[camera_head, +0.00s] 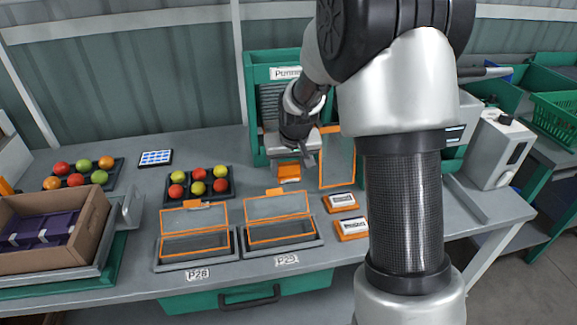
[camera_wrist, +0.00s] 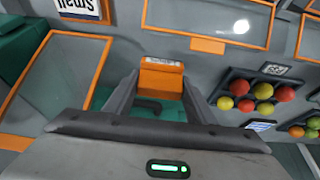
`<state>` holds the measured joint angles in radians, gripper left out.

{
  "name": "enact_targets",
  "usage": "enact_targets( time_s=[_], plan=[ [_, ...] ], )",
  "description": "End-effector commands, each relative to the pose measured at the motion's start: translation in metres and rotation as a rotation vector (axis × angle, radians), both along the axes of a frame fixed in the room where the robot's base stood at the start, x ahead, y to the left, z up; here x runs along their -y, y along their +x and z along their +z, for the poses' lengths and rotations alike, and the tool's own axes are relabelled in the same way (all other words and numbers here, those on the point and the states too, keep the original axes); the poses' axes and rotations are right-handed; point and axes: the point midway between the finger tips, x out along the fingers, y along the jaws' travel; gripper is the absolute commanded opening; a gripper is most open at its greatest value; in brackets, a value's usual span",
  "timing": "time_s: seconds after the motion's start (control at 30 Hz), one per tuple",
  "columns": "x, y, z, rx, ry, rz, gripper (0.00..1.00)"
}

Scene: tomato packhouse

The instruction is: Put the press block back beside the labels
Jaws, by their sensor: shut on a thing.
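My gripper (camera_head: 290,160) is shut on an orange block, the press block (camera_head: 289,173), in front of the green cabinet at the back of the bench. In the wrist view the orange press block (camera_wrist: 161,78) sits between my two fingers (camera_wrist: 160,98), with a pale marked strip along its top edge. Two label stacks in orange holders, an upper one (camera_head: 340,201) and a lower one (camera_head: 352,227), lie on the bench to the right of the block and nearer the front. One labelled holder (camera_wrist: 78,9) shows at the wrist view's upper left. I cannot tell whether the block touches the bench.
An orange-framed clear panel (camera_head: 337,162) stands right beside my gripper. Two orange-framed lidded trays (camera_head: 195,244) (camera_head: 283,234) stand open in front. A tomato tray (camera_head: 199,184) is to the left, with another farther left. An open cardboard box (camera_head: 84,232) stands at far left.

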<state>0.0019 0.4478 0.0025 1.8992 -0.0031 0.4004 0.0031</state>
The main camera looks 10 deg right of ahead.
Motion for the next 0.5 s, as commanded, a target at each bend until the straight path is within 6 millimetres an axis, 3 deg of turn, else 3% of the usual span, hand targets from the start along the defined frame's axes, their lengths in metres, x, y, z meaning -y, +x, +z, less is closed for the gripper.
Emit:
enact_targets(
  time_s=[0.5],
  plan=[
    [0.0,0.0,-0.052,0.0,0.0,0.0,0.34]
  ],
)
